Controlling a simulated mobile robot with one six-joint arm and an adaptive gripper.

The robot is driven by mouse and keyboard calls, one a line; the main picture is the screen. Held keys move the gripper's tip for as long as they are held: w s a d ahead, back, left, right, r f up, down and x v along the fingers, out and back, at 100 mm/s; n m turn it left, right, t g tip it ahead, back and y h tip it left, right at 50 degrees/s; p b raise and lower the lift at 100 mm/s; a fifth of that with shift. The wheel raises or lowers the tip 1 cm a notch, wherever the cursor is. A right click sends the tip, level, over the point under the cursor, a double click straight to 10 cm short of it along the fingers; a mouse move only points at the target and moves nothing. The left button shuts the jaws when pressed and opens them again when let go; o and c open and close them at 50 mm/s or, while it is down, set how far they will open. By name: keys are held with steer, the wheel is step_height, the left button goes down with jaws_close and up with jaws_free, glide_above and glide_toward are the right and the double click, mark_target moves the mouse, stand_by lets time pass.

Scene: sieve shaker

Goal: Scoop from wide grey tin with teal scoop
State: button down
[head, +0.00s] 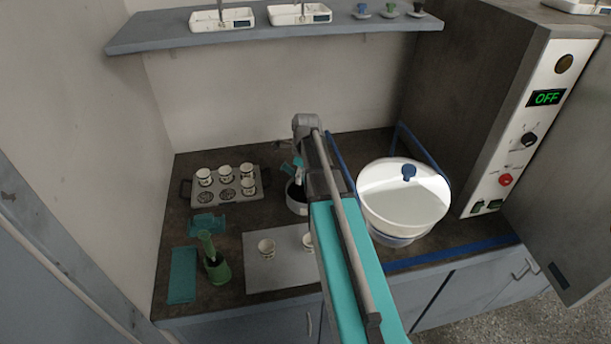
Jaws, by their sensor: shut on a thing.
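The wide grey tin (296,209) stands on the dark counter left of my arm, with a dark inside, and my arm covers its right side. My gripper (298,162) is mostly hidden by my own arm and is just above the tin. It is shut on the teal scoop (289,169), of which only small teal parts show over the tin's back rim. I cannot tell whether the scoop's bowl is inside the tin or what it carries.
A rack (215,190) with several small cups stands at the back left. A grey mat (268,277) bears cups in front of the tin. A green holder (217,269) and teal cloth (183,276) lie left. A large white bowl (404,205) stands right, beside the cabinet reading OFF (546,98).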

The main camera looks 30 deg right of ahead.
steer(key=shift+w+a+f+g+h, duration=0.1)
steer(key=shift+w+a+g+h, duration=0.05)
steer(key=shift+w+g+h, duration=0.25)
steer(key=shift+w+a+r+g+h, duration=0.1)
steer(key=shift+w+a+g+h, duration=0.1)
steer(key=shift+g+h, duration=0.35)
steer(key=shift+w+a+r+g+h, duration=0.1)
steer(key=shift+w+a+g+h, duration=0.05)
steer(key=shift+g+h, duration=0.4)
steer(key=shift+w+a+r+g+h+b, duration=0.1)
steer(key=shift+a+r+g+h+b, duration=0.15)
steer(key=shift+g+h+b, duration=0.4)
steer(key=shift+r+g, duration=0.1)
steer(key=shift+g, duration=0.25)
